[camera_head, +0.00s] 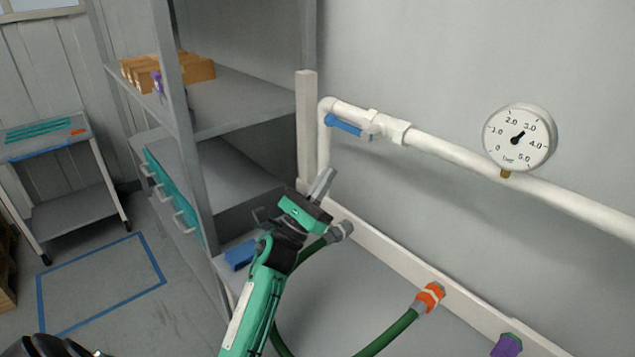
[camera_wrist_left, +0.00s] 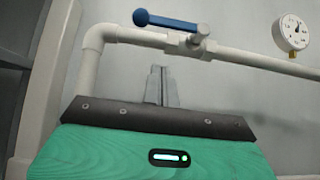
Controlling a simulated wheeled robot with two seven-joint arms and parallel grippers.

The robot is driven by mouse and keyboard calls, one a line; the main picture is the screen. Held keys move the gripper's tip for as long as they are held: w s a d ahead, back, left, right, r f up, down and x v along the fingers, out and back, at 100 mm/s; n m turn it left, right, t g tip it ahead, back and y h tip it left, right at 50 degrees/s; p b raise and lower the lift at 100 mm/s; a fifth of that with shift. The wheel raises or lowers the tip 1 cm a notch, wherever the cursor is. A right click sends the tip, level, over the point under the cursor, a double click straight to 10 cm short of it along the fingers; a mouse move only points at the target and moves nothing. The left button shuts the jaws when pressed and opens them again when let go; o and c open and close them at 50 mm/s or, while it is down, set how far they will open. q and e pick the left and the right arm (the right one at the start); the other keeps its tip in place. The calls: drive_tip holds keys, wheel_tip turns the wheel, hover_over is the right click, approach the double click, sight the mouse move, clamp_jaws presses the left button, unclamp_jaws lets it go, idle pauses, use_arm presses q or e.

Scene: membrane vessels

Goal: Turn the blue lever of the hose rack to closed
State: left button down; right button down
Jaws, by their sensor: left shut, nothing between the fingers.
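The blue lever (camera_head: 343,125) sits on a valve (camera_head: 378,128) in the white pipe (camera_head: 440,146) on the wall. The lever points left from the valve, roughly along the pipe, towards the pipe's corner. In the left wrist view the lever (camera_wrist_left: 165,21) is above my fingers, its round knob at the left end. My left gripper (camera_head: 324,180) is shut and empty, below the lever and apart from it. Its closed fingers (camera_wrist_left: 160,86) point up towards the pipe. My right gripper is not in view.
A round gauge (camera_head: 519,138) is on the pipe to the right. Below, a rail (camera_head: 390,255) carries green hose ends with grey, orange (camera_head: 430,297) and purple (camera_head: 507,346) fittings. A grey shelf (camera_head: 230,100) stands left of the pipe. A cart (camera_head: 75,208) stands far left.

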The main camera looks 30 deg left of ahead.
sight(347, 128)
use_arm(q)
wheel_tip(347, 128, up, 7)
drive_tip(key=w+d+p, duration=0.1)
drive_tip(key=w+p, duration=0.1)
drive_tip(key=p, duration=0.2)
drive_tip(key=shift+w, duration=0.4)
drive_tip(key=shift+w+f, duration=0.1)
